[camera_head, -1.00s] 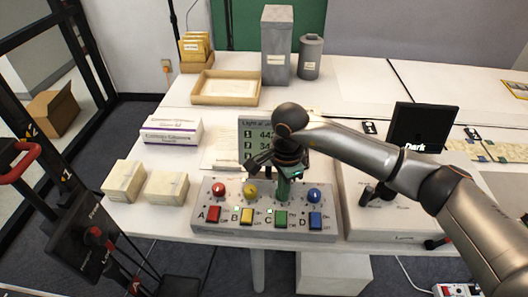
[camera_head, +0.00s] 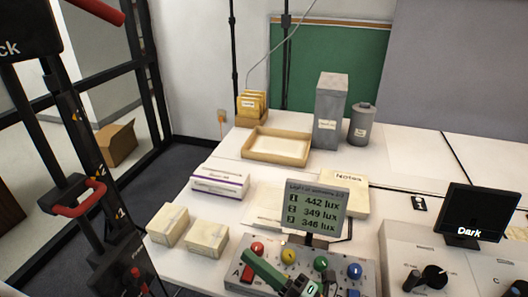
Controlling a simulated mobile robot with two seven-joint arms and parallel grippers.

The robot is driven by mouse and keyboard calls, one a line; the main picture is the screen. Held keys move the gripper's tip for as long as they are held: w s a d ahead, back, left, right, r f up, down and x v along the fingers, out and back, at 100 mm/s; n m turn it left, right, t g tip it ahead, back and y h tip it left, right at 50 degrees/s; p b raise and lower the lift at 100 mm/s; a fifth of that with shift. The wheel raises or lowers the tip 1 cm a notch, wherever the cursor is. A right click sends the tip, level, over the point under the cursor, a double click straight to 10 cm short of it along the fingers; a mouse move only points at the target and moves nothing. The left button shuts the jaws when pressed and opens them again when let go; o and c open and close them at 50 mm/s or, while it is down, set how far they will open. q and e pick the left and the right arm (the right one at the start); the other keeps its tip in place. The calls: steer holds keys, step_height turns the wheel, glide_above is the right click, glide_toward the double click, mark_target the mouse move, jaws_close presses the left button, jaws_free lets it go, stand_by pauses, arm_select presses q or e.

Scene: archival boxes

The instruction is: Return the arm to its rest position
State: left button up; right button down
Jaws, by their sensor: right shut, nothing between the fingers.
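My right gripper (camera_head: 250,258) shows at the bottom of the head view, partly cut off by the lower edge. Its green fingers are shut and empty, pointing up and left. They overlap the front-left part of the grey control box (camera_head: 365,264) in the picture; I cannot tell whether they touch it. The box carries red, yellow, green and blue knobs. The rest of my right arm is out of view. My left gripper is not in view.
A lux display (camera_head: 314,211) stands behind the control box. Two cream boxes (camera_head: 168,225) (camera_head: 207,238) and a white-purple carton (camera_head: 219,184) lie left. A tray (camera_head: 248,146), grey box (camera_head: 330,112) and canister (camera_head: 362,125) stand farther back. A "Dark" screen (camera_head: 478,214) is right.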

steer(key=s+d+f+m+t+h, duration=0.2)
steer(key=d+f+m+h, duration=1.1)
steer(key=m, duration=0.4)
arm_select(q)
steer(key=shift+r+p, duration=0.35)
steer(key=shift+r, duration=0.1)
arm_select(e)
steer(key=s+d+f+m+g+h, duration=0.1)
steer(key=s+d+f+m+g, duration=0.1)
steer(key=s+f+m, duration=0.2)
steer(key=s+d+f+m+g+h, duration=0.1)
steer(key=s+d+f+m+g, duration=0.2)
steer(key=s+f, duration=0.4)
steer(key=shift+s+d+f+m, duration=0.3)
steer(key=shift+s+f+m, duration=0.1)
steer(key=shift+f, duration=0.15)
steer(key=shift+w, duration=0.1)
